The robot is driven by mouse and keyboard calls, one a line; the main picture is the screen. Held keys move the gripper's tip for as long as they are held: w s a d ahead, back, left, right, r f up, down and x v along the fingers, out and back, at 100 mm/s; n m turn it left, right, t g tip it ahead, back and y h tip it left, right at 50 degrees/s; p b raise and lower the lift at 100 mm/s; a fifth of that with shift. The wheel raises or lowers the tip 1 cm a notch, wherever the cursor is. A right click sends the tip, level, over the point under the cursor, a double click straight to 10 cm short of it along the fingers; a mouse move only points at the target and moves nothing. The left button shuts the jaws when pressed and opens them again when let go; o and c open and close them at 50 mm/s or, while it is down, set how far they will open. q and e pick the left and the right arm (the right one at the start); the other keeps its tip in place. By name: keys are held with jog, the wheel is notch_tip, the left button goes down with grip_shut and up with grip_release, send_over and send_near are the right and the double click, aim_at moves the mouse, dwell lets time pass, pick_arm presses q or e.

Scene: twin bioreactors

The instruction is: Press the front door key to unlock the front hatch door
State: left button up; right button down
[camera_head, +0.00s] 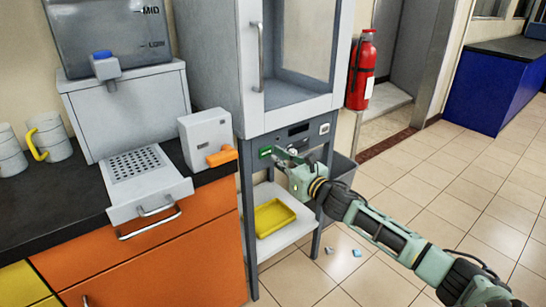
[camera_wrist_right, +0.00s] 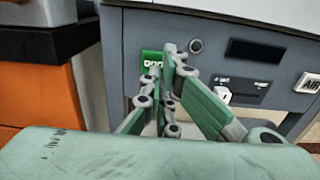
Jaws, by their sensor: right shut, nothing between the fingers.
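A small green key with pale marks (camera_head: 265,152) sits at the left end of the grey control panel under the cabinet door; it also shows in the wrist view (camera_wrist_right: 152,60). The glass-fronted hatch door (camera_head: 300,45) above the panel is closed. My right gripper (camera_head: 279,153) is in front of the panel, just right of the green key. In the wrist view its fingertips (camera_wrist_right: 174,54) are together and empty, partly overlapping the key's right side. I cannot tell whether they touch the key or the panel. My left gripper is not in view.
A yellow tray (camera_head: 271,217) lies on the shelf below. A counter device with an orange lever (camera_head: 222,156) stands left.

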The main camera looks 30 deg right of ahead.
aim_at(267, 152)
jog(key=shift+w+a, duration=0.1)
jog(key=shift+w, duration=1.4)
